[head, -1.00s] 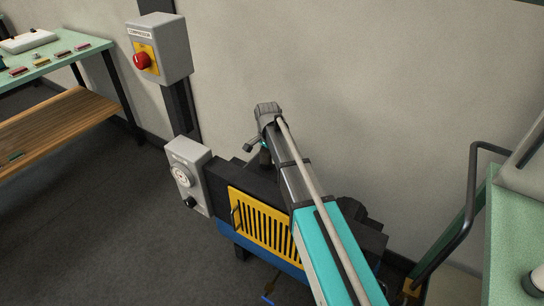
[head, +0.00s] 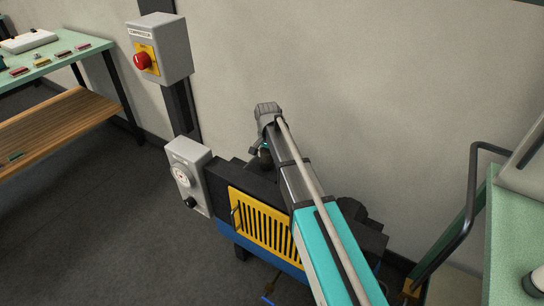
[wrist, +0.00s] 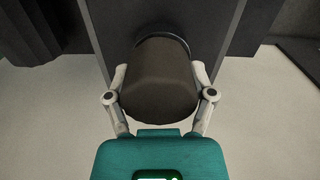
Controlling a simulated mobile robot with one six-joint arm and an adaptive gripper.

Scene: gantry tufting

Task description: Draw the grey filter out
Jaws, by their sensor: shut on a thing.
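The grey filter (wrist: 158,88) is a dark grey-brown round cylinder in the middle of the wrist view. Its far end sits at a dark ring in a flat black housing (wrist: 222,30). My gripper (wrist: 159,76) has a finger on each side of the filter and is shut on it. How far the filter still reaches into the housing cannot be told. In the head view my own arm hides the filter and most of the gripper, over the black machine with a yellow slatted grille (head: 262,226).
A grey box with a round dial (head: 187,178) stands left of the machine. A grey switch box with a red knob (head: 160,48) is above it. A green-topped bench (head: 85,42) is far left; a green table (head: 510,225) with a black rail is at right.

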